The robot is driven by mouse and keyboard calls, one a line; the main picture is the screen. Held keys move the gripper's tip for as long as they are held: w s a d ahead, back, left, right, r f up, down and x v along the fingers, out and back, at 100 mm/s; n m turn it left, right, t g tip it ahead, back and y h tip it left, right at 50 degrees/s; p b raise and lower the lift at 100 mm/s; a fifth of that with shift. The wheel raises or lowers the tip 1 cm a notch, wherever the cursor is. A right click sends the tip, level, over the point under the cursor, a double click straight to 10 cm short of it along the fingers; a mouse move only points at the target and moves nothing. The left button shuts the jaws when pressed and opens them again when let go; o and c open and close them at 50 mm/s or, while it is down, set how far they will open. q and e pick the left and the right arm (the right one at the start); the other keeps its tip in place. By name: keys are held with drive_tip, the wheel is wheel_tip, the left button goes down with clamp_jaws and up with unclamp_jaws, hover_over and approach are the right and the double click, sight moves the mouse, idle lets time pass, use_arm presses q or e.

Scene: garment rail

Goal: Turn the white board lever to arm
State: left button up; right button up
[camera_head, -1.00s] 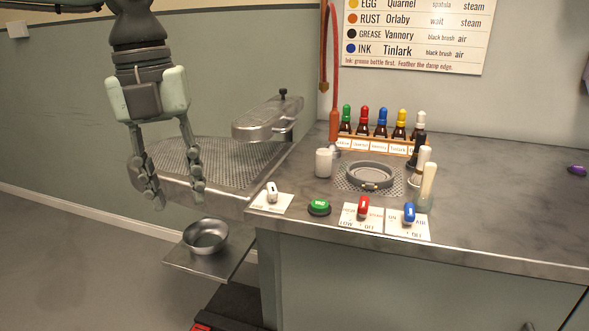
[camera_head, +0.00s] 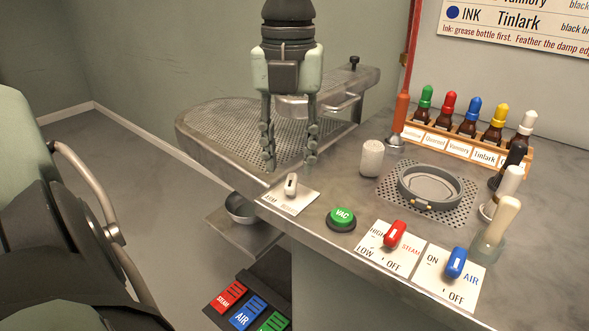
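The white lever (camera_head: 291,184) stands on a small white label plate (camera_head: 298,202) at the counter's left front corner. The perforated board (camera_head: 215,130) lies behind the gripper. My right gripper is not in view.
A green VAC button (camera_head: 342,217), a red steam lever (camera_head: 395,233) and a blue air lever (camera_head: 456,262) stand to the right. A white cup (camera_head: 372,158) is behind them. A metal bowl (camera_head: 240,208) sits on a lower shelf, above coloured pedals (camera_head: 246,312).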

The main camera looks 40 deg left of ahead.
sight(291, 181)
use_arm(q)
drive_tip(key=shift+f, duration=1.8)
drive_tip(key=shift+w, duration=0.1)
clamp_jaws()
